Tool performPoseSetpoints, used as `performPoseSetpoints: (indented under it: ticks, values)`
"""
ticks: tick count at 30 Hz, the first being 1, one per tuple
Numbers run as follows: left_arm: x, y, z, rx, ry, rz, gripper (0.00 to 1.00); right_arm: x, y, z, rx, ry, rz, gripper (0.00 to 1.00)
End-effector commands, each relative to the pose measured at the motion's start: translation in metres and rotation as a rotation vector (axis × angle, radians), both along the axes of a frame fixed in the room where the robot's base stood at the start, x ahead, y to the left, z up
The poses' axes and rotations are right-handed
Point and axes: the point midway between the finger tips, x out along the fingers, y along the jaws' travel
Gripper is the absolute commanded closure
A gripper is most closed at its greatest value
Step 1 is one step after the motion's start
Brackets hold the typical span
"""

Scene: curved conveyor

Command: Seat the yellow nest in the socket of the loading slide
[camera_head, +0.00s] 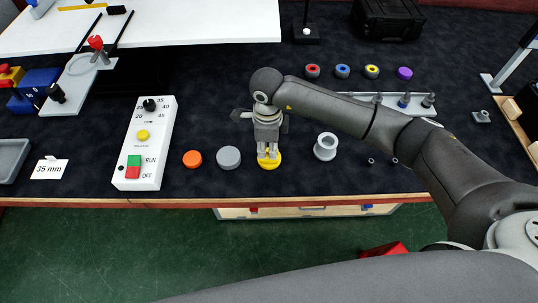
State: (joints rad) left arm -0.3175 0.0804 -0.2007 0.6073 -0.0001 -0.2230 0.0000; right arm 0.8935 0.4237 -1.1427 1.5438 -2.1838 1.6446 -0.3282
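The yellow nest (275,165) is a round yellow disc lying near the front edge of the dark table, in a row with an orange disc and a grey disc. My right gripper (268,156) points down right over it, with its fingertips at or just above its top. The fingers look close together and hide the disc's middle, so I cannot tell whether they grip anything. A pale grey plate with a red-topped clamp (78,85), which looks like the loading slide, lies at the upper left; its socket is not clear. My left gripper is out of view.
An orange disc (192,158), a grey disc (229,157) and a grey ring (325,146) stand beside the nest. A white control box (146,150) stands between them and the slide. Several small coloured rings (342,71) lie behind my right arm.

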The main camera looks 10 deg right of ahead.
Motion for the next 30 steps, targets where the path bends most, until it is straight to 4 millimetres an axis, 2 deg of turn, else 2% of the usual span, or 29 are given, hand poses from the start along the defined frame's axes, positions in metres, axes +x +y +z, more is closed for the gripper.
performPoseSetpoints:
  ticks: [5,10,17,22,30]
  values:
    - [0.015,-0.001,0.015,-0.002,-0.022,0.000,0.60,-0.003,-0.004,-0.025,-0.001,0.006,-0.003,0.83]
    - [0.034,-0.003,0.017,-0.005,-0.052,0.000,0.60,-0.002,-0.002,-0.044,0.001,0.002,0.000,0.83]
    - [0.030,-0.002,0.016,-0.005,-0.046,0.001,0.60,-0.001,-0.003,-0.046,0.001,0.000,0.000,0.83]
    - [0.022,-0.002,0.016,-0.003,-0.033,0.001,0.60,-0.001,-0.003,-0.046,0.000,0.000,0.000,1.00]
    - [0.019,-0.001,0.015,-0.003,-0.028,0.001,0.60,-0.001,-0.003,-0.045,0.001,0.000,-0.001,1.00]
